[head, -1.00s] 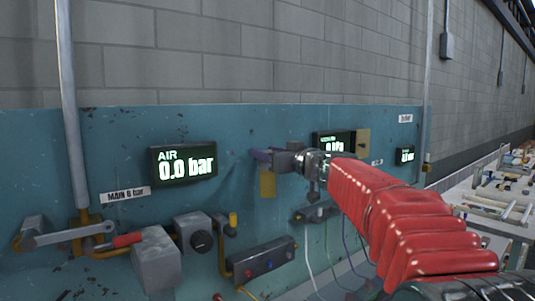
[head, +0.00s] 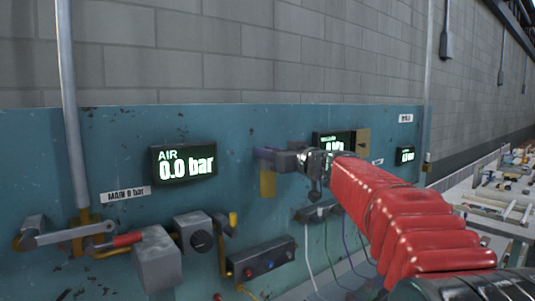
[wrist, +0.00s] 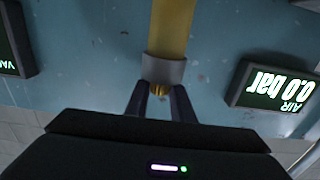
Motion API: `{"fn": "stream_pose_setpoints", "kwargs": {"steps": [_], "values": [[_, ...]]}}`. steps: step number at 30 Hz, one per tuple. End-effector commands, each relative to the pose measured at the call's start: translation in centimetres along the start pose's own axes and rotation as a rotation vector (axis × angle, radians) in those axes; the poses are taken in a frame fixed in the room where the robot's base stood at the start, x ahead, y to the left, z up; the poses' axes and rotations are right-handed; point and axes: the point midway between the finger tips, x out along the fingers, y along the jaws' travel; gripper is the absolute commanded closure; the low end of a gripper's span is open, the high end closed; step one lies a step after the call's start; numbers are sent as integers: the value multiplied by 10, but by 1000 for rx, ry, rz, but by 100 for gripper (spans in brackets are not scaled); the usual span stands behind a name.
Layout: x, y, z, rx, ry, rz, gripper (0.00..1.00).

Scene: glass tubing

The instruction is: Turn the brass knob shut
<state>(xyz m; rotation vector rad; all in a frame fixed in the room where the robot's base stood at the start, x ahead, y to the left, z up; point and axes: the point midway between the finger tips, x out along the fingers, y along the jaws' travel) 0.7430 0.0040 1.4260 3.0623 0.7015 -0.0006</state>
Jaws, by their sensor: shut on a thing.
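In the wrist view, the small brass knob (wrist: 158,90) sits between the two dark fingers of my gripper (wrist: 160,97), which is shut on it. Most of the knob is hidden by the fingers. A grey collar (wrist: 164,69) and a yellow pipe (wrist: 172,28) are just beyond it. In the head view, my gripper (head: 267,156) is at the blue panel, right of the AIR display, and hides the knob. A yellow part (head: 267,184) shows below the fingers.
The AIR display (head: 183,162) reads 0.0 bar. A grey lever with a red grip (head: 126,240), a grey box (head: 158,258) and a box with buttons (head: 264,261) are lower on the blue panel (head: 110,130). A cluttered bench (head: 495,205) is at the right.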

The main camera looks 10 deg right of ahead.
Motion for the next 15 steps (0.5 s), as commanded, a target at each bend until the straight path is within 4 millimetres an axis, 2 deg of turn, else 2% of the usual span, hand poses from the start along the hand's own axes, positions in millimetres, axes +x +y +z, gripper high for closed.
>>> {"fn": "stream_pose_setpoints", "kwargs": {"steps": [15], "values": [[0,3,1,0,0,-242,100]]}}
